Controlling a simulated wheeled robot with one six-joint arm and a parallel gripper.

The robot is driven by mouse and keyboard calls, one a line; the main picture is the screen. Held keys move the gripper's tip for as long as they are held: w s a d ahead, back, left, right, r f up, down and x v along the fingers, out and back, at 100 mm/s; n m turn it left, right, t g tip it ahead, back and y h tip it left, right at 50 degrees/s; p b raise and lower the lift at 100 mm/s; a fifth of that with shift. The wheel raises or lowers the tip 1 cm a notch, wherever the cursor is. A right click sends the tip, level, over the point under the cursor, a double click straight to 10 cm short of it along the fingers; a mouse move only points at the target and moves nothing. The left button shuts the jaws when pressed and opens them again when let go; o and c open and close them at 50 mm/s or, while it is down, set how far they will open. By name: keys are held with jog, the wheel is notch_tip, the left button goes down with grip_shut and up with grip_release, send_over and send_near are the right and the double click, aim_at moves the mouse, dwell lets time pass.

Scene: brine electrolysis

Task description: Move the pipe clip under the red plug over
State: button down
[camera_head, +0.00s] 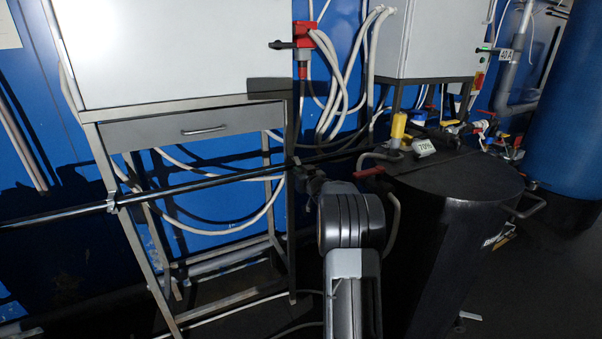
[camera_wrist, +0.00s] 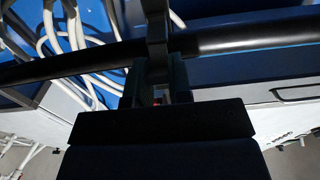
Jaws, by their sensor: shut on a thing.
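The red plug (camera_head: 305,35) sits at the right edge of the large grey cabinet, with pale cables hanging beside it. Below it, a long dark pipe (camera_head: 215,181) runs across the picture; it also crosses the top of the wrist view (camera_wrist: 260,36). The dark pipe clip (camera_wrist: 157,36) stands across the pipe in the wrist view. My gripper (camera_head: 303,171) is at the pipe below the plug. In the wrist view, my gripper's two fingers (camera_wrist: 159,78) are shut on the clip's lower part. In the head view my gripper largely hides the clip.
Another clip (camera_head: 112,198) is on the pipe at the left leg of the metal stand (camera_head: 140,245). A black tank (camera_head: 450,235) with a red-handled valve (camera_head: 369,172) stands close on the right. Loose cables (camera_head: 240,225) hang behind the pipe.

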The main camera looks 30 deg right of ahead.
jog(key=r+p, duration=0.1)
jog(key=p, duration=0.2)
jog(key=shift+r+g, duration=0.1)
jog(key=shift+g, duration=0.2)
jog(key=shift+w+r+p, duration=0.1)
jog(key=shift+p, duration=0.8)
jog(key=g+p, duration=0.1)
jog(key=p, duration=0.3)
jog(key=g+p, duration=0.1)
jog(key=p, duration=0.3)
jog(key=g+p, duration=0.1)
jog(key=p, duration=0.3)
jog(key=shift+w+r+g+y+p, duration=0.3)
jog(key=shift+w+r, duration=0.05)
jog(key=shift+p, duration=0.6)
jog(key=shift+f+g+p, duration=0.3)
jog(key=shift+f+p, duration=0.1)
jog(key=shift+p, duration=0.05)
jog(key=c, duration=1)
grip_release()
jog(key=shift+c, duration=0.2)
